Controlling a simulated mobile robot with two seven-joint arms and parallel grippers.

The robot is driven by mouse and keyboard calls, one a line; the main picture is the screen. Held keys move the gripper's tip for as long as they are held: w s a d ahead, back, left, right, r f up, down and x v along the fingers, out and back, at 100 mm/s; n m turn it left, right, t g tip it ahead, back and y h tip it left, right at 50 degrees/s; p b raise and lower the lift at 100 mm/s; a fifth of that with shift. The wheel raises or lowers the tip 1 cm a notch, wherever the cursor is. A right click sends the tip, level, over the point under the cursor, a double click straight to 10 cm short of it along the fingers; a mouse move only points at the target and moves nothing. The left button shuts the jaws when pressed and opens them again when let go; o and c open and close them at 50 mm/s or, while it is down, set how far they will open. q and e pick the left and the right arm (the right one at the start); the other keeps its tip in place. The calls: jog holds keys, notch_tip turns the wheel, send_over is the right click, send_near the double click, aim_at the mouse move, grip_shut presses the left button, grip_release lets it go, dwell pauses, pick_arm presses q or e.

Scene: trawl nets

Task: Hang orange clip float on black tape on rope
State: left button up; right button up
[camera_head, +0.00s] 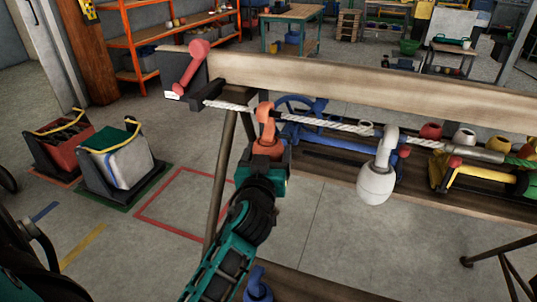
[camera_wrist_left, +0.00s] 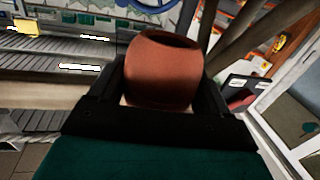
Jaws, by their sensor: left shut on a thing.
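The orange clip float (camera_head: 267,147) is held upright in my left gripper (camera_head: 266,158), which is shut on its body. Its hook top (camera_head: 265,111) is at the height of the rope (camera_head: 330,124) in the picture. A black tape band (camera_head: 278,115) shows on the rope just right of the hook. I cannot tell whether the hook touches the rope. In the left wrist view, the float's rounded body (camera_wrist_left: 162,72) sits between the dark fingers, and its hook is hidden. My right gripper is not in view.
A white float (camera_head: 376,183) hangs from the rope to the right. A wooden beam (camera_head: 370,95) runs behind the rope. A blue wheel (camera_head: 300,106) stands behind. Crates (camera_head: 122,160) are on the floor at left.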

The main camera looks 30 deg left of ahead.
pick_arm(q)
jog(key=shift+f, duration=0.1)
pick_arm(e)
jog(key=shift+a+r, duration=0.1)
pick_arm(q)
jog(key=o, duration=1.5)
jog(key=shift+s, duration=0.1)
